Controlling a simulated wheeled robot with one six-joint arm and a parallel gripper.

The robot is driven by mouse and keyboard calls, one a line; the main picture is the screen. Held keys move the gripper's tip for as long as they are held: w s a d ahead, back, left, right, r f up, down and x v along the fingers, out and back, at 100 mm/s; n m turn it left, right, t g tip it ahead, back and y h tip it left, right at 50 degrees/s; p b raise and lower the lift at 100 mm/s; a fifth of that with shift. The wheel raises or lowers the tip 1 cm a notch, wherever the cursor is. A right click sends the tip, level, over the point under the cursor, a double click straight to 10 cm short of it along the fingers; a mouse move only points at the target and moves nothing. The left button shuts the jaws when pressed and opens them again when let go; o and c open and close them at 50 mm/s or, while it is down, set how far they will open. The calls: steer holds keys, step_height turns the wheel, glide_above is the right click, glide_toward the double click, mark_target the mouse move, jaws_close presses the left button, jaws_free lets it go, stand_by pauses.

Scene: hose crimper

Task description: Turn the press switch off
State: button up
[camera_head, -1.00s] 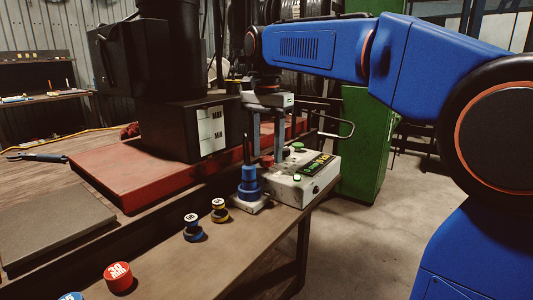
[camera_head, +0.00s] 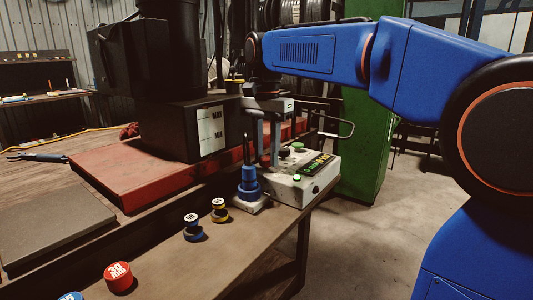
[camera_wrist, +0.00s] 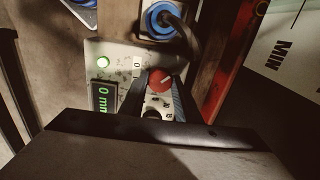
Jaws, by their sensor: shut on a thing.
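The control box (camera_head: 318,180) is light grey and stands at the table's right edge. In the wrist view its panel (camera_wrist: 122,62) shows a red rotary knob (camera_wrist: 159,80) with a pale pointer line, which I take for the press switch. My gripper (camera_head: 268,160) reaches down over the left part of the box. Its fingers stand on either side of the red knob and are shut on it. A "0" mark is beside the knob. Most of the knob is hidden by the fingers in the head view.
A green button (camera_wrist: 103,62) and a "0 mm" display (camera_wrist: 103,97) are on the panel. A blue-based post (camera_head: 249,182) stands close left of the box. Small caps (camera_head: 219,211) lie on the front table. The black press (camera_head: 180,128) stands on a red base (camera_head: 120,178).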

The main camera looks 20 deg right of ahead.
mark_target(266, 157)
steer(key=n, duration=0.8)
steer(key=shift+n, duration=0.4)
steer(key=n, duration=0.4)
steer(key=shift+n, duration=2.3)
steer(key=o, duration=1)
steer(key=shift+o, duration=0.2)
step_height(266, 157, up, 18)
steer(key=shift+f, duration=0.25)
